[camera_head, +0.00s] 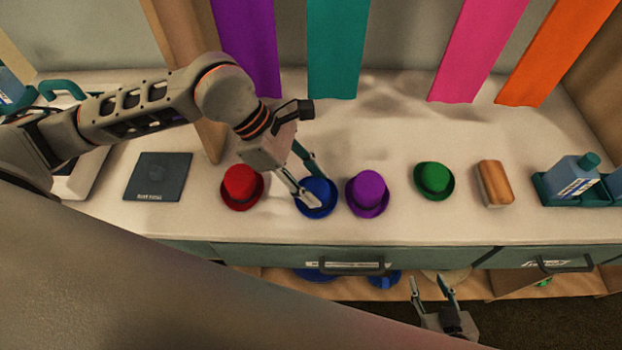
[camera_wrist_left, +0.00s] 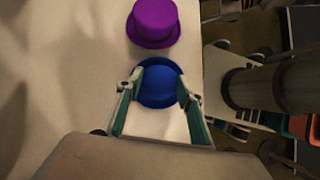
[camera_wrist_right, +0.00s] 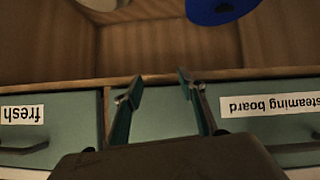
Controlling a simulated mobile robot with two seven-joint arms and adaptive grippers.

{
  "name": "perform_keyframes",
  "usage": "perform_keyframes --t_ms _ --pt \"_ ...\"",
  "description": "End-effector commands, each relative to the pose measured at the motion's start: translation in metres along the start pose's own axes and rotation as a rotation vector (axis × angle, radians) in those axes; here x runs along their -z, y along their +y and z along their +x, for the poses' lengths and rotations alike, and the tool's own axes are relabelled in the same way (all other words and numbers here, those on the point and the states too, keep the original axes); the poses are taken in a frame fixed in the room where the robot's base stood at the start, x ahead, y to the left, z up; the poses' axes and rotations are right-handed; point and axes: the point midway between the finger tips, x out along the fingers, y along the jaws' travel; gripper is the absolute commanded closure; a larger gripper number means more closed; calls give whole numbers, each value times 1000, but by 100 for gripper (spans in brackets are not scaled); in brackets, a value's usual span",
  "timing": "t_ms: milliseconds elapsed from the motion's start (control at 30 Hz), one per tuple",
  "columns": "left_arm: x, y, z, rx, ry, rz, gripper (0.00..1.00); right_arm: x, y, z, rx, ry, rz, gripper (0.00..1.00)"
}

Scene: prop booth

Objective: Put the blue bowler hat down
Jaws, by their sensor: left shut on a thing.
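The blue bowler hat (camera_head: 317,198) is at the counter between the red hat (camera_head: 242,187) and the purple hat (camera_head: 367,193). My left gripper (camera_head: 316,190) reaches down from above and is shut on the hat, one finger on each side. In the left wrist view the blue hat (camera_wrist_left: 157,82) sits between the fingers, with the purple hat beyond it. Whether its brim touches the counter is hard to tell. My right gripper (camera_head: 430,284) is low in front of the drawers, open and empty; its parted fingers (camera_wrist_right: 158,80) show in the right wrist view.
A green hat (camera_head: 434,180), a brown-topped brush or block (camera_head: 495,184) and a teal tray with a bottle (camera_head: 573,178) stand to the right. A dark square pad (camera_head: 158,177) lies left. The counter (camera_head: 300,232) has a narrow clear front strip. Blue items sit on the shelf below.

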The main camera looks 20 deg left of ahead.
Motion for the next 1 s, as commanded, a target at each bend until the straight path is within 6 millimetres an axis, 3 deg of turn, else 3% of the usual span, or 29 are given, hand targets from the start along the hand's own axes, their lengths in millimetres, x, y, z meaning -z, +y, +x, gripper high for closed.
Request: perform_keyframes --t_ms 67,100,167,567,1000 --pt "0 0 0 1 0 0 76 -1 0 0 -1 -2 0 60" --pt "0 0 0 1 1 0 60 -2 0 0 -1 -4 0 60" --pt "0 0 0 1 0 0 45 -3 0 0 0 -5 0 60" --pt "0 1 -4 -1 1 0 44 -4 -1 0 0 -5 3 60" --pt "0 1 -66 -3 1 0 44 -4 -2 0 2 -6 4 60"
